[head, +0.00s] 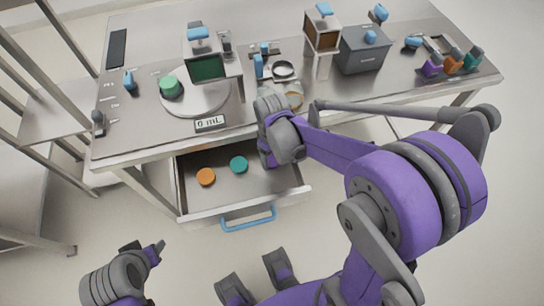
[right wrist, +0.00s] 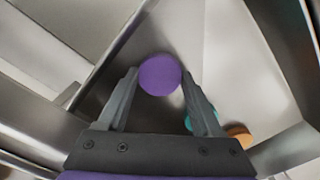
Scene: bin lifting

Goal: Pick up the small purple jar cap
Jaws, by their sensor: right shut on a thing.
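The small purple jar cap (right wrist: 160,75) sits between the fingertips of my right gripper (right wrist: 160,82) in the right wrist view, and both fingers touch its sides. In the head view my right gripper (head: 268,157) reaches down into the right end of the open drawer (head: 220,190). The purple cap is hidden there behind the gripper and arm. My left gripper (head: 146,250) is low at the left of the head view, away from the table; its finger gap is unclear.
An orange cap (head: 206,177) and a teal cap (head: 238,164) lie in the drawer, left of my right gripper. The drawer has a blue handle (head: 248,217). The table (head: 140,140) above carries a scale with a green knob (head: 170,86) and several devices.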

